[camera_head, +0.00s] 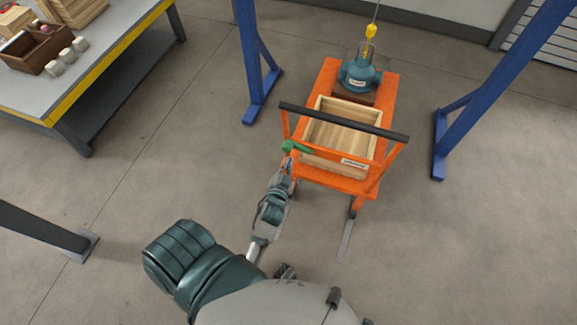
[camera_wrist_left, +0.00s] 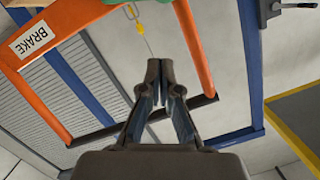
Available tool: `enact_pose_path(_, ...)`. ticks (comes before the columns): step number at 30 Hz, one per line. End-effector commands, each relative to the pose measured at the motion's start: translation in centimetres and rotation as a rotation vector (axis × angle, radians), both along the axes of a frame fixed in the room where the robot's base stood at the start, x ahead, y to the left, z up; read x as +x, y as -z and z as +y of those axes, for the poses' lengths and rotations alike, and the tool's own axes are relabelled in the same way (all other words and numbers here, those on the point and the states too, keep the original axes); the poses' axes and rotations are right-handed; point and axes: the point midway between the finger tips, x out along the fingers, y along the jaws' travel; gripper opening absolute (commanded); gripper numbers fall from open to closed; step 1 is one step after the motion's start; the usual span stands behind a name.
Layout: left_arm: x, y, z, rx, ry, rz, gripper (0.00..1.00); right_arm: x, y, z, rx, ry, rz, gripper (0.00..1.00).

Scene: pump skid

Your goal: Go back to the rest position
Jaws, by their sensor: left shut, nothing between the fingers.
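My left gripper (camera_head: 287,168) reaches up to the near left corner of an orange cart (camera_head: 384,108). In the left wrist view its fingers (camera_wrist_left: 160,68) are close together at the tips, with nothing between them. A green handle (camera_head: 298,147) lies at the cart's corner just beyond the gripper; part of something green (camera_wrist_left: 98,4) also shows at the top of the left wrist view. I cannot tell whether the gripper touches the handle. A BRAKE label (camera_wrist_left: 29,40) sits on the cart's orange frame. My right gripper is out of view.
The cart carries a wooden crate (camera_head: 345,112) and a blue pump (camera_head: 361,75) beneath a yellow hook (camera_head: 370,31). A black push bar (camera_head: 342,121) spans the near end. Blue posts (camera_head: 252,65) stand on both sides. A workbench (camera_head: 95,62) is at upper left. Floor between is clear.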

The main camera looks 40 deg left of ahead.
Motion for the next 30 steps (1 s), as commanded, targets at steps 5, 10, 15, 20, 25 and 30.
enact_pose_path(5, -1.0, -0.5, -1.0, 0.007, 0.0, -0.002, 0.0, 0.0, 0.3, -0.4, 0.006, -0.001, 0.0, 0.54)
enact_pose_path(10, -1.0, -0.6, -1.4, 0.011, 0.0, -0.001, 0.0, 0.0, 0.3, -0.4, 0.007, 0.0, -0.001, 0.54)
enact_pose_path(15, -1.0, -0.5, -1.2, 0.009, 0.001, -0.002, 0.0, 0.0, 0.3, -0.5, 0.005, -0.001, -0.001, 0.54)
enact_pose_path(20, -1.0, -0.4, -0.8, 0.006, 0.0, -0.001, 0.0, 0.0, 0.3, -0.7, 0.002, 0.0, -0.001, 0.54)
enact_pose_path(25, -1.1, 1.2, -1.0, -0.02, 0.011, 0.035, 0.0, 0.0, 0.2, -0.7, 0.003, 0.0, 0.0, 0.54)
enact_pose_path(30, -3.0, 9.8, -4.3, -0.138, 0.068, 0.246, 0.0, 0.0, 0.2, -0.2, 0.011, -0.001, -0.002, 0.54)
